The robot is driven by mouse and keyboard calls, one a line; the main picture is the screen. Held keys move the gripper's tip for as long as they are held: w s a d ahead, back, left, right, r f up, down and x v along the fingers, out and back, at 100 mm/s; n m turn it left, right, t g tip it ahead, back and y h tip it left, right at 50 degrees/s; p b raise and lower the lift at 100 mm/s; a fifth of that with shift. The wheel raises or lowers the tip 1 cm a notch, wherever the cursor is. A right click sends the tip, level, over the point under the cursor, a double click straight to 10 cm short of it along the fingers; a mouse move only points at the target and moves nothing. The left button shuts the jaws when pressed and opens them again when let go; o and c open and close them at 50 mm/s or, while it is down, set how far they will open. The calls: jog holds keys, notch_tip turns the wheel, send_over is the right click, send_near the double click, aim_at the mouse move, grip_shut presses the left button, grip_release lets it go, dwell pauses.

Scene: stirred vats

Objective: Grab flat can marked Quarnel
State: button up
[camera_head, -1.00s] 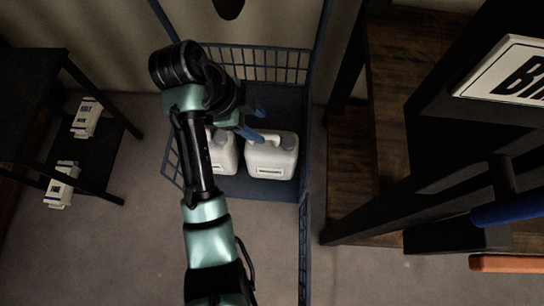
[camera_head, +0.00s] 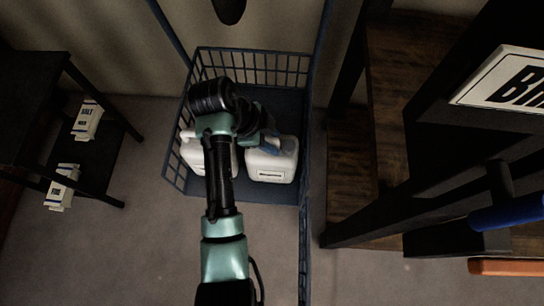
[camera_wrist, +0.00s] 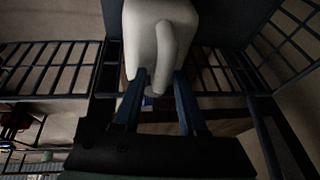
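Two white flat cans stand side by side in the blue wire cart. The right can (camera_head: 272,168) has a white label too small to read, so I cannot tell which one is marked Quarnel. The left can (camera_head: 194,157) is partly covered by my arm. My gripper (camera_head: 270,145) is at the top of the right can. In the wrist view, a white can (camera_wrist: 143,35) fills the top centre, its handle (camera_wrist: 168,50) pointing towards me. My gripper's blue fingers (camera_wrist: 160,78) are spread, one on each side of the handle's end, with gaps showing.
The blue cart's mesh walls (camera_head: 265,62) rise around the cans. A dark shelf (camera_head: 92,160) with small white labelled boxes stands on the left. A wooden rack (camera_head: 350,180) stands close on the right, with a white sign (camera_head: 500,80) in front.

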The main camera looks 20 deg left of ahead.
grip_shut()
dwell(1.1)
